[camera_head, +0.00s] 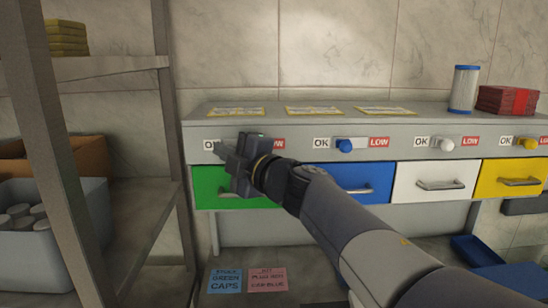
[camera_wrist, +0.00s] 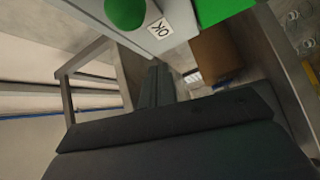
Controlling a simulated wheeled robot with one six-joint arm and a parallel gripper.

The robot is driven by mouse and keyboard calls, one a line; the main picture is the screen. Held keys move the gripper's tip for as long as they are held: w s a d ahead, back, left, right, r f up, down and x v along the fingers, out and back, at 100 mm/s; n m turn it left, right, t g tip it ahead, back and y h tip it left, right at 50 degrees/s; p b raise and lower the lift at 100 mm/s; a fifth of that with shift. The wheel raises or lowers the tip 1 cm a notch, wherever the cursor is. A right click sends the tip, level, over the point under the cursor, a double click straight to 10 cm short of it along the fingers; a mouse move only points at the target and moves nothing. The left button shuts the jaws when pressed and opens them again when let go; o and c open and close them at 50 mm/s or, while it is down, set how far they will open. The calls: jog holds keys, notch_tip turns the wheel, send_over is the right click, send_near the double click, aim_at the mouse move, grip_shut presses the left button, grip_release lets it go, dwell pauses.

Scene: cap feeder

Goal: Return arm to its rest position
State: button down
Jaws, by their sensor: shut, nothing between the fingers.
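My gripper (camera_head: 222,150) is in front of the left end of the grey cap feeder (camera_head: 295,126), by the OK/LOW label above the green drawer (camera_head: 215,188). Its fingers are together with nothing between them; they also show closed in the wrist view (camera_wrist: 157,88). My arm reaches up from the lower right and hides part of the blue drawer (camera_head: 375,182). In the wrist view a green knob (camera_wrist: 125,11) sits beside an OK label (camera_wrist: 160,28), close to the fingers. In the head view my gripper hides that knob.
A shelf rack (camera_head: 60,160) stands at the left with a grey bin (camera_head: 90,215) of caps. White (camera_head: 425,172) and yellow (camera_head: 500,170) drawers are at the right. A blue-capped cylinder (camera_head: 463,90) and red boxes (camera_head: 507,100) stand on the feeder top.

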jog(key=s, duration=0.2)
jog(key=s+d, duration=0.1)
jog(key=s, duration=0.1)
jog(key=shift+f+b, duration=0.1)
jog(key=shift+b, duration=0.25)
jog(key=shift+a, duration=0.1)
